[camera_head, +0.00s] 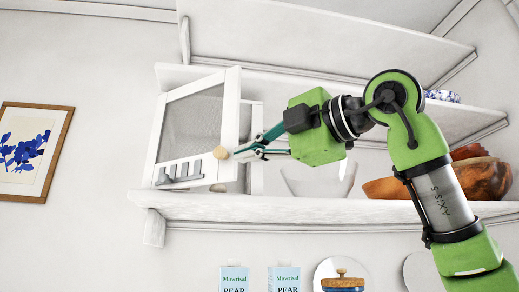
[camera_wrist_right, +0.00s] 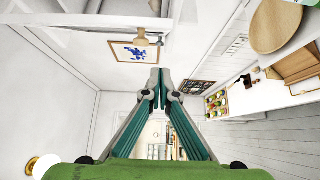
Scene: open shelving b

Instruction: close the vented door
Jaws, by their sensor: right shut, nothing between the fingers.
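The vented door (camera_head: 233,110) belongs to a small white cabinet on the shelf, with a pane and grey slot shapes along the bottom. It appears to stand open. Its round wooden knob (camera_head: 220,152) faces my right gripper (camera_head: 240,154). The gripper's fingers are shut and empty, with the tips just right of the knob; I cannot tell whether they touch the door. In the right wrist view the shut fingertips (camera_wrist_right: 160,82) point up the picture, and the knob (camera_wrist_right: 141,34) shows beyond them, apart from the tips. My left gripper is not in view.
The white shelf (camera_head: 290,212) carries the cabinet, a pale bowl (camera_head: 318,182) and wooden bowls (camera_head: 482,180) at right. Another shelf (camera_head: 320,35) is above. Cartons (camera_head: 234,278) and a corked jar (camera_head: 343,282) are below. A framed flower picture (camera_head: 35,152) hangs left; the wall between is bare.

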